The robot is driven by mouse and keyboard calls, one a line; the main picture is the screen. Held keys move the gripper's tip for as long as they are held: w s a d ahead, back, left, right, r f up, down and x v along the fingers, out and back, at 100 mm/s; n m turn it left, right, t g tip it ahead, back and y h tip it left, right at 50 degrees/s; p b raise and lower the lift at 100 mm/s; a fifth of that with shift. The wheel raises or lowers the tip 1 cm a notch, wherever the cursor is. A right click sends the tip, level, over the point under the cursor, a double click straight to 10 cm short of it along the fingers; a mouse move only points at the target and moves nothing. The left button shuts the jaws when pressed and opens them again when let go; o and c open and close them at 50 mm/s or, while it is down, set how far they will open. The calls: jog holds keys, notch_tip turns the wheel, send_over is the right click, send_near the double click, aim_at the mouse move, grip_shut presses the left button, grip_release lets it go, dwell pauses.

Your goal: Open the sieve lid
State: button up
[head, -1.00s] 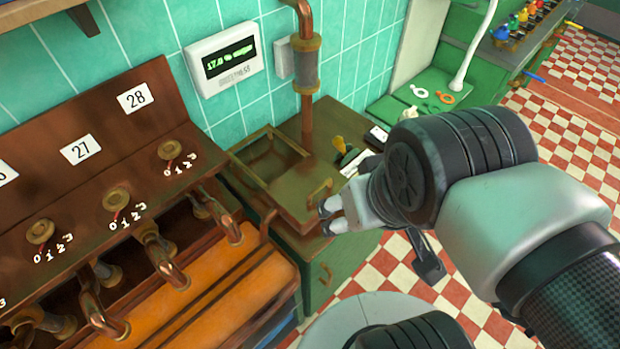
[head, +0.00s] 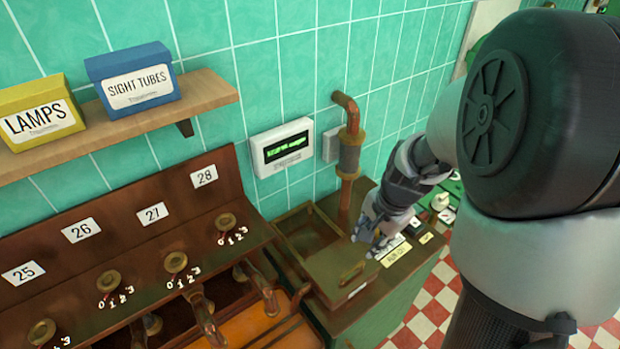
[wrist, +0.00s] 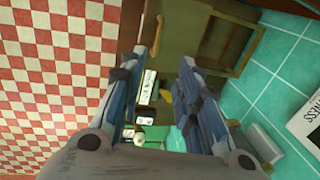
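The sieve box is a brownish metal box on a green cabinet, with an open recess (head: 303,236) at its back left. The flat lid (head: 333,268) lies over the front right part and carries a brass bar handle (head: 352,271). In the wrist view the lid (wrist: 186,28), handle (wrist: 158,36) and recess (wrist: 226,46) are at the top. My gripper (head: 371,232) is by the lid's back right edge, apart from the handle. In the wrist view its two fingers (wrist: 167,66) are spread with nothing held between them.
A copper pipe (head: 348,150) rises behind the box, near a wall display (head: 283,148). Labels and small items (head: 392,253) lie right of the box. A numbered panel with brass knobs (head: 175,262) stands left. A shelf (head: 205,97) holds two boxes. Checkered floor (head: 425,318) is at right.

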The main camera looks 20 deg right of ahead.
aim_at(351, 270)
jog(key=w+f+b, duration=0.1)
jog(key=f+b, duration=0.1)
jog(key=f, duration=0.3)
jog(key=w+f+b, duration=0.1)
jog(key=f, duration=0.5)
jog(key=w+a+f+b, duration=0.1)
jog(key=f+b, duration=0.1)
jog(key=f, duration=0.4)
jog(key=shift+w+f+b, duration=0.1)
jog(key=shift+f+b, duration=0.05)
jog(key=shift+b, duration=0.15)
grip_shut()
